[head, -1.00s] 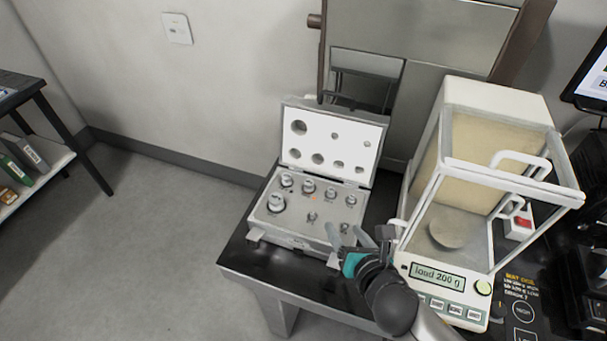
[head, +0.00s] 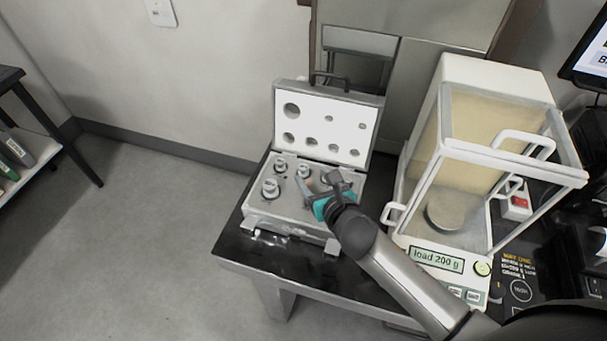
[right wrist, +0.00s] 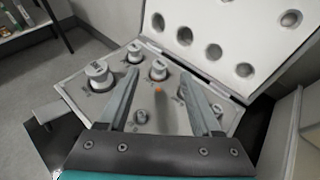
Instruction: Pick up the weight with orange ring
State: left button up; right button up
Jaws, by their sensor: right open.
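The open weight case (head: 285,227) holds several silver weights in its base. No orange ring is clear on any weight; a small orange spot shows just below a middle weight (right wrist: 158,70) in the right wrist view. My right gripper (head: 318,188) is open over the case, and its arm hides part of the weights in the head view. In the right wrist view its fingers (right wrist: 159,80) lie on either side of that weight, with nothing held. A larger weight (right wrist: 98,76) stands left of the fingers. My left gripper is not in view.
The case lid (head: 326,125) stands open behind the weights. A balance (head: 420,245) reading "load 200 g" stands to the right, with its glass housing. The black table (head: 240,240) has bare room in front of the case. A dark shelf (head: 45,135) is at far left.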

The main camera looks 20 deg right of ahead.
aim_at(305, 171)
jog(key=shift+f+b+x, duration=0.2)
jog(key=shift+b+x, duration=0.2)
jog(key=shift+x, duration=1)
jog(key=shift+f+b+x, duration=0.2)
jog(key=shift+b+x, duration=0.15)
jog(key=shift+x, duration=1.05)
jog(key=shift+s, duration=0.15)
jog(key=shift+c, duration=0.3)
jog(key=shift+d, duration=0.1)
grip_shut()
